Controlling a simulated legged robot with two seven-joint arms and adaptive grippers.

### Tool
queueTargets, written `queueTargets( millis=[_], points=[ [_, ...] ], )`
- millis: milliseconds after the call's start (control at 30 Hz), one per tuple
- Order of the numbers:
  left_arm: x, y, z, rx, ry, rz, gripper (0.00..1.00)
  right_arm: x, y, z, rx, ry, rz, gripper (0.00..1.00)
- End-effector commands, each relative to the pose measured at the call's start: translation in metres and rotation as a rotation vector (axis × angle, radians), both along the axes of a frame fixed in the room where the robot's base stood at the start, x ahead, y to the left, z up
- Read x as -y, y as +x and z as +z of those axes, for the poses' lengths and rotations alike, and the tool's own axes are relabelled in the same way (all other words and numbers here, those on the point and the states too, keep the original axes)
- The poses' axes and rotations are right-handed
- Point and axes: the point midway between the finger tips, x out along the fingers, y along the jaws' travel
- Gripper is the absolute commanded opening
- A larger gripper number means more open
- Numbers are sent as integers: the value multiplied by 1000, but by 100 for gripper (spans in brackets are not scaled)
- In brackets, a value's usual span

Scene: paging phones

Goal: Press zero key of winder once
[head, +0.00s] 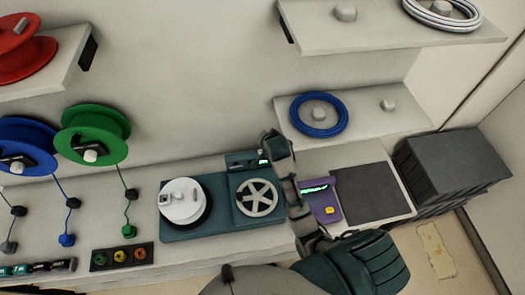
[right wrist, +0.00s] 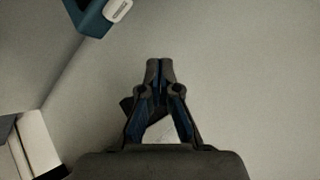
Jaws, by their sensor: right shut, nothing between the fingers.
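The teal winder (head: 222,221) sits on the counter, with a white spool (head: 184,203) at its left and a spoked handwheel (head: 257,198) at its right. A raised block with a small lit display (head: 262,161) stands behind the handwheel. My right gripper (head: 270,139) is shut and empty, beside and in front of this block in the picture. I cannot make out the zero key; my gripper and wrist cover part of that area. The right wrist view shows the shut fingertips (right wrist: 159,63) and a teal corner with a white plate (right wrist: 118,10), apart from the fingers. My left gripper is not in view.
A purple scale (head: 325,199) with a dark plate (head: 372,193) stands right of my wrist. Green (head: 92,133) and blue reels hang at the left. A blue cable coil (head: 319,115) lies on the shelf behind. Grey crates (head: 452,165) stand at the right.

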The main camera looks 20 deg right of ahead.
Motion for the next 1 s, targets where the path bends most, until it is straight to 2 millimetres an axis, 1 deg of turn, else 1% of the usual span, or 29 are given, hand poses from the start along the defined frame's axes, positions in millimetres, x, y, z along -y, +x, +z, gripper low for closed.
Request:
queueTargets(
  millis=[33,200,233,400,600,1000],
  points=[
    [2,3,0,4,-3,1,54,0,-1,-9,-4,-1,1,0],
    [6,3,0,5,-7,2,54,-1,-1,-32,-2,-1,0,0],
    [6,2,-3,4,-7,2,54,-1,0,-37,-2,-1,0,0],
    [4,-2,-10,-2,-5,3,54,-1,0,-53,-1,0,0,0],
    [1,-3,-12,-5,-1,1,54,0,0,-58,2,0,-1,0],
    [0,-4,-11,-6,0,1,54,0,0,-58,0,0,0,0]
  ],
)
